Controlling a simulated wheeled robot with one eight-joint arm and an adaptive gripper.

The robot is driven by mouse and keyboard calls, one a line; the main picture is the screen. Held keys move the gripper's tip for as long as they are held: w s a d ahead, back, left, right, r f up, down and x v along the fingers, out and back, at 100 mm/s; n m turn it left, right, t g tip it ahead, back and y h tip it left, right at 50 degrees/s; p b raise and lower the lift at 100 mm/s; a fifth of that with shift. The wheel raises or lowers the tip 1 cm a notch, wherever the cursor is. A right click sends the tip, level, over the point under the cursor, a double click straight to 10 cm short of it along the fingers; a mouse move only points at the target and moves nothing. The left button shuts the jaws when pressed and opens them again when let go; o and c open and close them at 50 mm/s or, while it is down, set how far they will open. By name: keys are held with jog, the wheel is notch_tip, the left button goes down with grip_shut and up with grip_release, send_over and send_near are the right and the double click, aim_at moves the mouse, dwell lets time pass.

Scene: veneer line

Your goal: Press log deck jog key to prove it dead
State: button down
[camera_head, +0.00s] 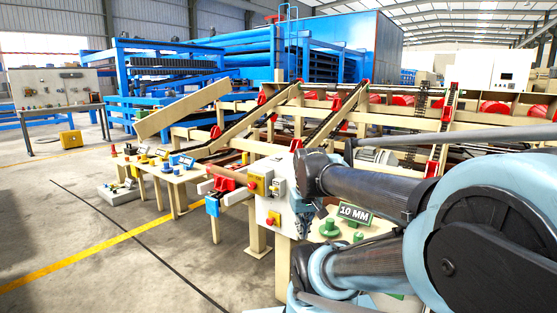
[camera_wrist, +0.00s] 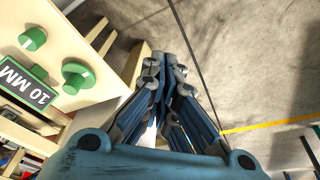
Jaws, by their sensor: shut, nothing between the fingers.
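A cream control box (camera_head: 266,205) stands in the middle of the head view. It carries a red button on a yellow housing (camera_head: 254,184), a small grey switch plate (camera_head: 277,187) and a lower yellow housing with a red button (camera_head: 273,221). I cannot tell which of these, if any, is the log deck jog key. My gripper (camera_head: 307,224) hangs just right of the box, partly hidden by my arm. In the wrist view my gripper (camera_wrist: 164,62) is shut and empty, its fingertips over bare floor beside the cream bench edge.
Green knobs (camera_wrist: 77,75) and a "10 MM" sign (camera_wrist: 26,83) sit on a cream bench close to my gripper; the sign also shows in the head view (camera_head: 355,214). A side table (camera_head: 180,172) holds small parts. Open floor (camera_head: 110,230) lies left, with a yellow line.

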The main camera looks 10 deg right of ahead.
jog(key=w+r+n+t, duration=0.2)
jog(key=w+r, duration=0.6)
jog(key=w, duration=0.4)
notch_tip(320, 180, up, 13)
jog(key=n+t, duration=0.4)
jog(key=n, duration=0.1)
send_over(279, 157)
jog(key=w, duration=0.1)
jog(key=shift+w+a+r+h, duration=0.15)
jog(key=shift+a+h, duration=0.15)
jog(key=shift+a, duration=0.1)
jog(key=shift+f, duration=4.45)
jog(key=shift+f, duration=0.7)
jog(key=shift+r, duration=0.8)
